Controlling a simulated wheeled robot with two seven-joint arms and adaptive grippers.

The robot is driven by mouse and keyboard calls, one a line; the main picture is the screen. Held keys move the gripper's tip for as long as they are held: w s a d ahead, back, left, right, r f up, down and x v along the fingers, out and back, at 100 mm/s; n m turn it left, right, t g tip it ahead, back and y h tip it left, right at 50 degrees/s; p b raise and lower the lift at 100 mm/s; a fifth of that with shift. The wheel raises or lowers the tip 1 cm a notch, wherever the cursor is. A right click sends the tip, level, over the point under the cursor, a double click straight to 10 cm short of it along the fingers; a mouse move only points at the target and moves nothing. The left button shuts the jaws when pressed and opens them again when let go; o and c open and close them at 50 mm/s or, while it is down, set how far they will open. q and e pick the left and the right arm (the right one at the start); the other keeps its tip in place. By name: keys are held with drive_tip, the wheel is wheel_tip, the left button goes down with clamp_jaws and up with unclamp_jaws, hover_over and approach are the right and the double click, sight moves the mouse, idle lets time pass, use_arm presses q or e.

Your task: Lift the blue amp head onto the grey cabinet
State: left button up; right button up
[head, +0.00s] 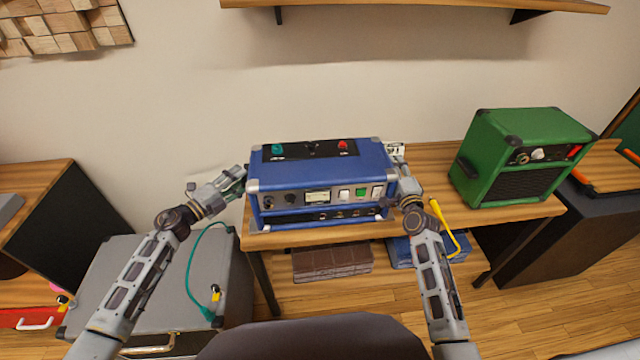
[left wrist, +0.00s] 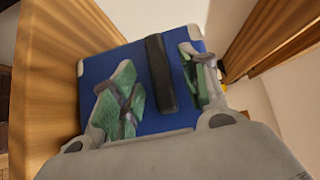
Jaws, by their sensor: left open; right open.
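The blue amp head (head: 321,172) stands upright on the wooden table, its panel of knobs and switches facing me. My left gripper (head: 240,178) is at its left end. In the left wrist view, the open green-padded fingers of the left gripper (left wrist: 160,95) are on either side of a black strap handle on the amp's blue end (left wrist: 150,65); they are not closed on it. My right gripper (head: 401,172) is at the amp's right end, open, its fingers mostly hidden. The grey cabinet (head: 165,265) stands on the floor at the lower left, lower than the table.
A teal cable (head: 192,262) lies over the grey cabinet's top. A green amp (head: 522,155) stands on the table (head: 440,205) at right. A yellow cable (head: 447,225) hangs by my right wrist. A wall shelf (head: 420,5) is above.

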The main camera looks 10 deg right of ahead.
use_arm(q)
drive_tip(key=shift+c, duration=0.4)
use_arm(e)
drive_tip(key=shift+c, duration=0.4)
use_arm(q)
clamp_jaws()
use_arm(e)
clamp_jaws()
use_arm(q)
drive_tip(key=shift+w+r, duration=0.1)
drive_tip(key=shift+r, duration=0.1)
use_arm(e)
drive_tip(key=shift+w+r, duration=0.1)
drive_tip(key=shift+r, duration=0.15)
